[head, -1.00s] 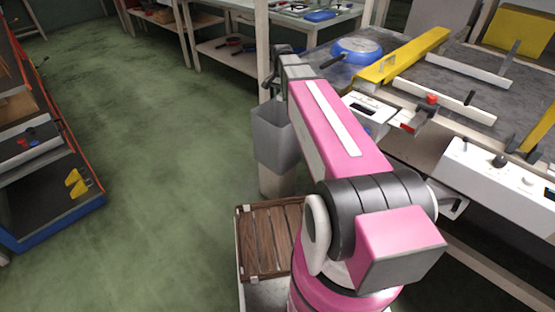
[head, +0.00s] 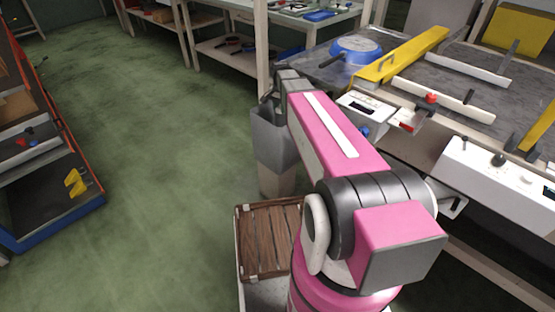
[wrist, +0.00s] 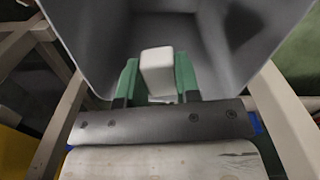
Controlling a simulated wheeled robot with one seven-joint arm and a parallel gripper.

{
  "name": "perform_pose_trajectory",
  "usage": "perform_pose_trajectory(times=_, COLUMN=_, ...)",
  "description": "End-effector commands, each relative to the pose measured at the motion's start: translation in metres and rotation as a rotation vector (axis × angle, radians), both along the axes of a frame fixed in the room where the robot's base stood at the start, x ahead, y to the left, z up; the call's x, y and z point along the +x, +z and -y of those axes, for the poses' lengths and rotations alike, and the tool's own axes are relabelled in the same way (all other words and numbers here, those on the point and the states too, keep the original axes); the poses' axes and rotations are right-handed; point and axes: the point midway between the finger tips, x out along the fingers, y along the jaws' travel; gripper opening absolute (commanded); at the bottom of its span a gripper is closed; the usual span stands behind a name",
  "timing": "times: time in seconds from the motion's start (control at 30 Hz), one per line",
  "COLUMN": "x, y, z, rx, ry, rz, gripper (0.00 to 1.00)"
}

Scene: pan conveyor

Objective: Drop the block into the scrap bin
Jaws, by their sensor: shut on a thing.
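The scrap bin is a grey open-topped bin (head: 275,142) on a pale stand, left of the workbench in the head view. In the wrist view, its inner walls and opening (wrist: 230,28) fill the top of the picture. A small white block (wrist: 158,72) sits between the green fingers of my gripper (wrist: 156,66). My gripper is shut on it, and the block appears over the bin's opening. In the head view the end of my arm is at the bin's rim; the block is hidden there.
A workbench (head: 465,95) with a blue pan (head: 356,49), yellow bars and control boxes stands right of the bin. A wooden slatted crate (head: 268,240) lies below, near my base. A shelf unit (head: 60,215) is at the left. The green floor between is clear.

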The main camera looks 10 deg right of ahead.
Motion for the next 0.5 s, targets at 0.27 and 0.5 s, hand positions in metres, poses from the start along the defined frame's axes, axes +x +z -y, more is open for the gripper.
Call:
perform_pose_trajectory(times=0.27, x=-0.0001, y=0.0003, z=0.0001, rx=0.0, ry=0.0, rz=0.0, gripper=0.6)
perform_pose_trajectory(times=0.5, x=-0.0001, y=0.0005, z=0.0, rx=0.0, ry=0.0, rz=0.0, gripper=0.6)
